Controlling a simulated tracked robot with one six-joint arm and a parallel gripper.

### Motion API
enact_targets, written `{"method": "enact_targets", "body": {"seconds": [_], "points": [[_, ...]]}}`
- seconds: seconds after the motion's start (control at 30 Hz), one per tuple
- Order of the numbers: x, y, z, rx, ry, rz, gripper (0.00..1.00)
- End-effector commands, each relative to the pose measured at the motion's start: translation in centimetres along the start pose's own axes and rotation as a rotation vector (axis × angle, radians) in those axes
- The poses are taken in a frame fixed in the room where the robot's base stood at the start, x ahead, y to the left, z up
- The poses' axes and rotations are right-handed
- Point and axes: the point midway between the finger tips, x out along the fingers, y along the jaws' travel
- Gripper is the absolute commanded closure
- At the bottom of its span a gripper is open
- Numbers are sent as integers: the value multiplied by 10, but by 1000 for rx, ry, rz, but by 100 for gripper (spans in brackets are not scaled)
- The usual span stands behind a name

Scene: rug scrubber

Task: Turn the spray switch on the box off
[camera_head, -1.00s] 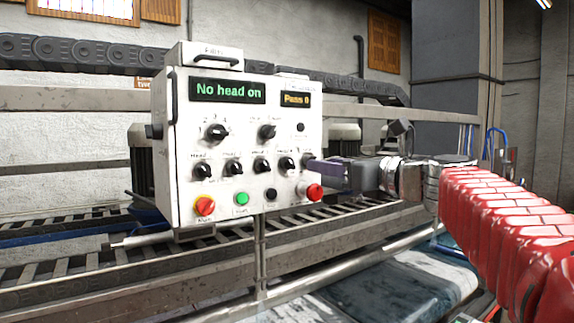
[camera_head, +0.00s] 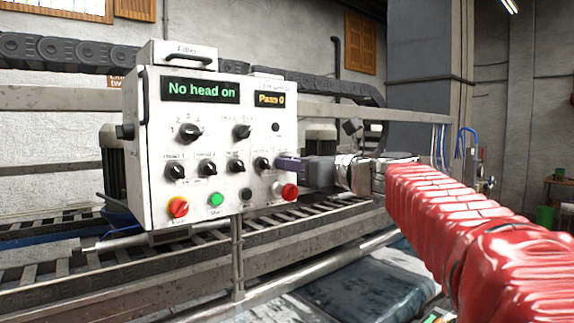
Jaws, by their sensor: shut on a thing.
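The white control box (camera_head: 215,120) stands at the left of centre, with a green display reading "No head on" and a smaller amber one reading "Pass 0". A row of black switches (camera_head: 207,167) crosses its middle, with small labels too blurred to read surely. My gripper (camera_head: 279,163) reaches in from the right, its purple-grey fingers at the right end of this row. It is shut on the switch there, which its fingers hide. That switch's label and position cannot be read, so I cannot confirm it is the spray switch. The fourth switch (camera_head: 262,163) shows just left of my fingers.
Below the row are a red-and-yellow knob (camera_head: 178,207), a green button (camera_head: 216,199), a black button (camera_head: 246,194) and a red knob (camera_head: 289,191) close under my gripper. Two larger dials sit above. A roller conveyor (camera_head: 330,218) runs behind and below the box.

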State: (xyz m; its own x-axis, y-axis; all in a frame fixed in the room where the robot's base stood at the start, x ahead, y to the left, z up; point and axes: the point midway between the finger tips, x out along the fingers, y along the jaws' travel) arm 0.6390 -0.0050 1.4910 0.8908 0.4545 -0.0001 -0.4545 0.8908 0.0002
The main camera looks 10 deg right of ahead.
Motion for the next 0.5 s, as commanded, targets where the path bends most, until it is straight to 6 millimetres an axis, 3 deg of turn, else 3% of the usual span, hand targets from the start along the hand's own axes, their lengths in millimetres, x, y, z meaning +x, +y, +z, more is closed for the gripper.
{"method": "enact_targets", "body": {"seconds": [0.23, 0.5], "points": [[0, 0, 0, 0, 0, 1, 100], [0, 0, 0, -16, 0, 1, 100]]}}
